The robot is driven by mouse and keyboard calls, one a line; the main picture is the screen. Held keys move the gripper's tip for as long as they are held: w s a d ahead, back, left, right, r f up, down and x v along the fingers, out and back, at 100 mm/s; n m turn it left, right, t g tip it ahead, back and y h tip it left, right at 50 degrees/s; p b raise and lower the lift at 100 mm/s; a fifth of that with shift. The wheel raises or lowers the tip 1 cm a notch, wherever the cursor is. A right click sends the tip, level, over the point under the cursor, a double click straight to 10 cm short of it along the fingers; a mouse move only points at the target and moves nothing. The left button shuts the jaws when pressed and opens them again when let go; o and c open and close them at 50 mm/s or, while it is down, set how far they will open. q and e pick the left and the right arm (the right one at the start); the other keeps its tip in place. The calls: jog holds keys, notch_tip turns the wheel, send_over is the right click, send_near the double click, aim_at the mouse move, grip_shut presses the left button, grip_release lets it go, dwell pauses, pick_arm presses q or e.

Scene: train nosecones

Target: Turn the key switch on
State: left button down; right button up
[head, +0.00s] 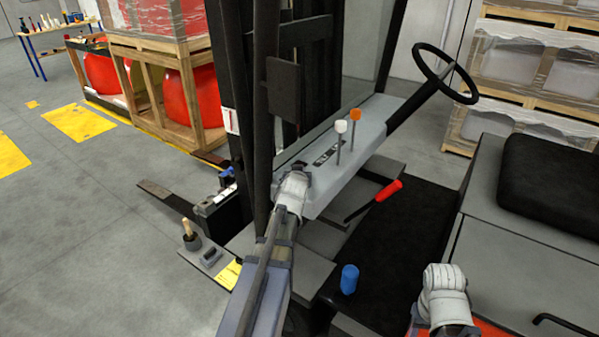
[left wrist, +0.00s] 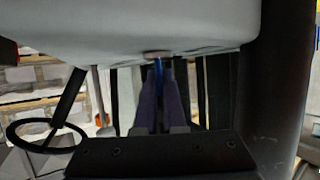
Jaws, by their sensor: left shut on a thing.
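The key switch (left wrist: 156,54) is a small round fitting on the grey dashboard (head: 350,150) of a forklift. In the left wrist view a thin blue key (left wrist: 157,68) is at the switch. My left gripper (left wrist: 158,85) is shut on the key, its two dark fingers close together just below the panel. In the head view my left gripper (head: 304,171) is at the dashboard's near left end, and the key and switch are hidden there. My right gripper (head: 445,290) is at the lower right by the seat base, away from the switch; its fingers cannot be made out.
White and orange levers (head: 355,115) rise from the dashboard. The steering wheel (head: 445,73) is beyond it. A red-handled lever (head: 388,190) and a blue knob (head: 349,279) are below. The mast (head: 240,110) stands close left of my left arm. A black seat (head: 555,185) is right.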

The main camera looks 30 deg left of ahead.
pick_arm(q)
jog(key=shift+a+m+t+h, duration=0.1)
jog(key=shift+m+t+h, duration=0.2)
jog(key=shift+m+h, duration=0.8)
jog(key=shift+s+f+m+h, duration=0.1)
jog(key=shift+m+h, duration=0.5)
jog(key=shift+h, duration=0.3)
jog(key=c, duration=1)
grip_release()
jog(key=p+v, duration=0.3)
jog(key=v, duration=0.4)
jog(key=shift+s+d, duration=0.2)
jog(key=shift+s, duration=0.15)
